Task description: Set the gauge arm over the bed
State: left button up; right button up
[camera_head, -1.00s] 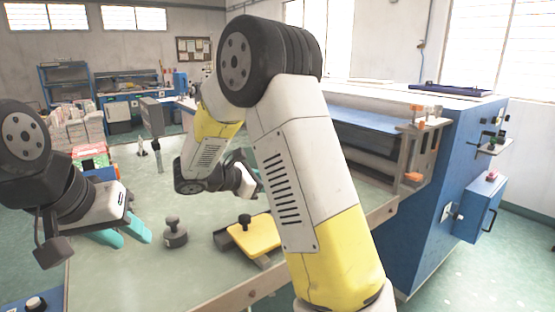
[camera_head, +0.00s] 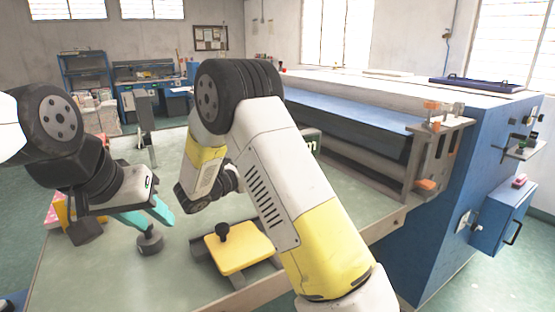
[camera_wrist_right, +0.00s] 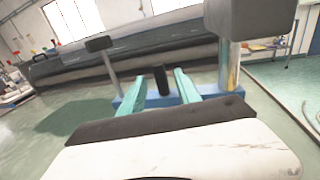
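My left gripper (camera_head: 150,213), with teal fingers, comes in from the left; it looks open. Its fingers overlap the knob of a small dark grey round weight (camera_head: 150,242); contact is unclear. A yellow plate with a black knob (camera_head: 242,250) sits near the table's front edge. My right gripper is hidden behind my right arm in the head view. In the right wrist view, my right gripper (camera_wrist_right: 161,77) is open, with a short black upright piece (camera_wrist_right: 162,84) showing between its fingertips and gaps beside it. I cannot tell for certain which part is the gauge arm or the bed.
In the right wrist view, a blue base (camera_wrist_right: 226,79) and a grey head on a post (camera_wrist_right: 246,18) stand close to the fingers. A large blue machine (camera_head: 455,190) borders the table (camera_head: 110,270) at right. A grey post (camera_head: 147,120) stands at the back left.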

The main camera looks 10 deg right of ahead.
jog(key=x, duration=0.6)
jog(key=shift+d, duration=0.25)
jog(key=shift+w, duration=0.15)
grip_shut()
jog(key=shift+a, duration=0.1)
dwell(0.9)
